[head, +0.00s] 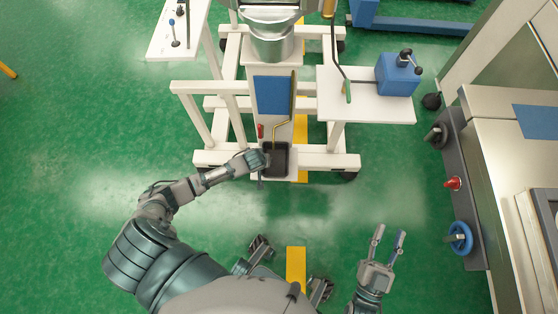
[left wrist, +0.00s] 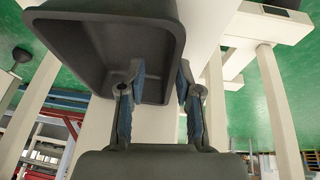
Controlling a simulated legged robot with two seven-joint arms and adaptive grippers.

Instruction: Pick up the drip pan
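The drip pan (head: 277,152) is a small dark grey, open-topped box at the front end of the white frame in the head view. In the left wrist view the drip pan (left wrist: 95,40) fills the upper left. My left gripper (head: 264,159) is at the pan's left side in the head view. In the left wrist view its fingers (left wrist: 160,75) are apart, with part of the pan's wall appearing between them. I cannot tell whether either finger touches it. My right gripper (head: 389,234) is open and empty, above the green floor.
A red-handled part (head: 260,131) is just behind. A white side table (head: 345,104) carries a blue box (head: 398,75). A machine with a blue handwheel (head: 460,238) stands at right.

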